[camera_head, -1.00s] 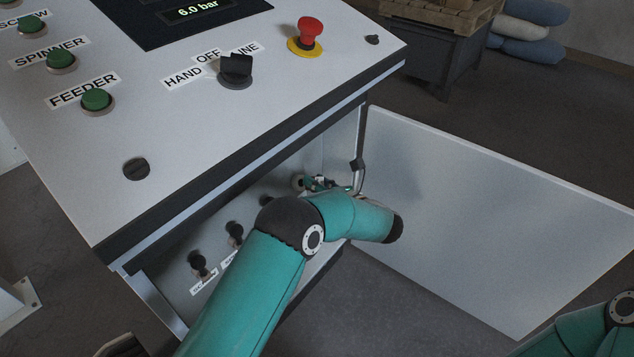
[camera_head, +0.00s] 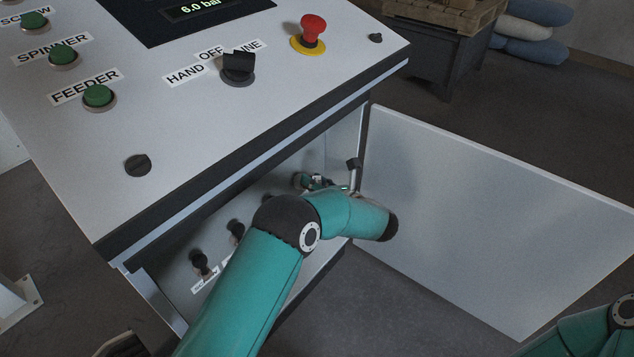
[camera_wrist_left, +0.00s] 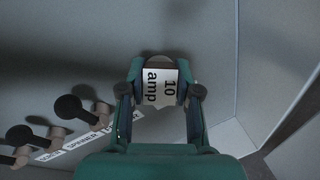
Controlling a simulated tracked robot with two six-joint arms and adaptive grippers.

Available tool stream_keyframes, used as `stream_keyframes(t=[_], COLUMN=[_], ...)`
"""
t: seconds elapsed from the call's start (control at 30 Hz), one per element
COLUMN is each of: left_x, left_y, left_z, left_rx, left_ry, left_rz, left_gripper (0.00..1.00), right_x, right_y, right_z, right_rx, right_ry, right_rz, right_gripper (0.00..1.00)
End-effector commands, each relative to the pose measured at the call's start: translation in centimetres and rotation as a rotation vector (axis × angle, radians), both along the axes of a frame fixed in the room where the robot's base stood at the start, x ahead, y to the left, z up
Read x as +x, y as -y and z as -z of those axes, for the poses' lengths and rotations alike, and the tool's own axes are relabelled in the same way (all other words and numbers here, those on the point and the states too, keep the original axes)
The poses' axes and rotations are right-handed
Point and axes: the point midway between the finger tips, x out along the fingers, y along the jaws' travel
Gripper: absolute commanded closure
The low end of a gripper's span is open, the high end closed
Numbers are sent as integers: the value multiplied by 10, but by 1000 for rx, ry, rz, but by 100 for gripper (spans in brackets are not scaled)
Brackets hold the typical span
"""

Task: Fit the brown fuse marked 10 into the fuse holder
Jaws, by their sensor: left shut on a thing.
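In the head view my left gripper (camera_head: 322,183) is small and partly hidden by my forearm, inside the open cabinet. I cannot make out the fuse holder; whether the fuse touches it cannot be told. My right gripper is out of view.
Black-knobbed levers (camera_wrist_left: 70,108) with labels, one reading SPINNER, stand left of the gripper. The cabinet's side wall (camera_wrist_left: 270,65) is to the right. The open door (camera_head: 480,220) lies right of my arm. The control console (camera_head: 200,130) overhangs the opening.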

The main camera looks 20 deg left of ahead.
Motion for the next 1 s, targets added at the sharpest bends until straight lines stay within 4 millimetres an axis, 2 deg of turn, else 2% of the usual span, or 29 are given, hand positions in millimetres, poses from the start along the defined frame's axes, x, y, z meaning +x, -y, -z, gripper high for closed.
stream_keyframes(t=[0.3, 0.33, 0.5, 0.83, 1.0], left_x=[3, 3, 3, 2, -5], left_y=[-8, -8, -7, -6, 7], left_z=[4, 4, 4, 4, 2], left_rx=[1, 1, 1, 0, 0], left_ry=[2, 2, 2, 0, 0], left_rz=[0, 1, 1, 1, 2], left_gripper=[100, 65, 38, 38, 38], right_x=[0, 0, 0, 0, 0], right_y=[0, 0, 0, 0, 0], right_z=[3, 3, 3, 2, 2], right_rx=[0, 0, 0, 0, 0], right_ry=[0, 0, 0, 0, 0], right_rz=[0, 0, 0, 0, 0], right_gripper=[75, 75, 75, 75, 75])
